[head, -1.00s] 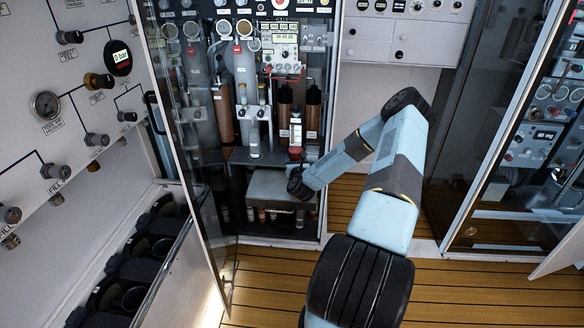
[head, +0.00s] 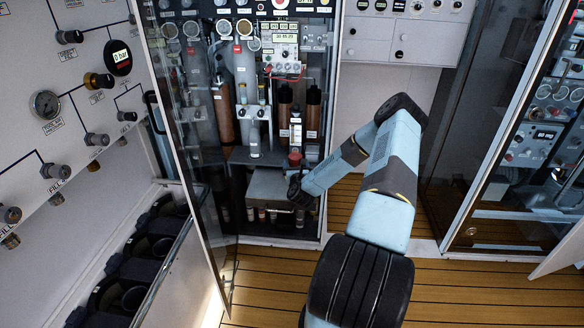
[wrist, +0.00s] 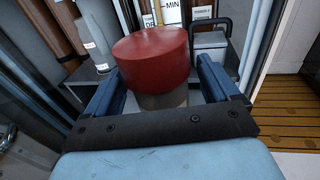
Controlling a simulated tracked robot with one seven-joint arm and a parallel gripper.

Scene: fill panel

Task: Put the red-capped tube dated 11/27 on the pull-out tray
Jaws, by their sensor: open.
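In the wrist view the red-capped tube (wrist: 152,58) stands upright between the two blue fingers of my gripper (wrist: 158,68). The fingers are open, one on each side of the wide red cap, with a gap visible on the right. The pale body below the cap is mostly hidden, and no date is readable. The tube's red cap also shows in the head view (head: 295,156), just above the dark end of my arm. A grey metal surface (head: 266,186), which looks like the pull-out tray, lies left of my arm's end.
A clear hinged door (head: 205,200) stands open at the cabinet's left. Brown cylinders (head: 285,108) and a white-labelled gauge (head: 296,132) stand behind the tube. Several small vials (head: 262,215) sit beneath the grey surface. The wooden floor in front is clear.

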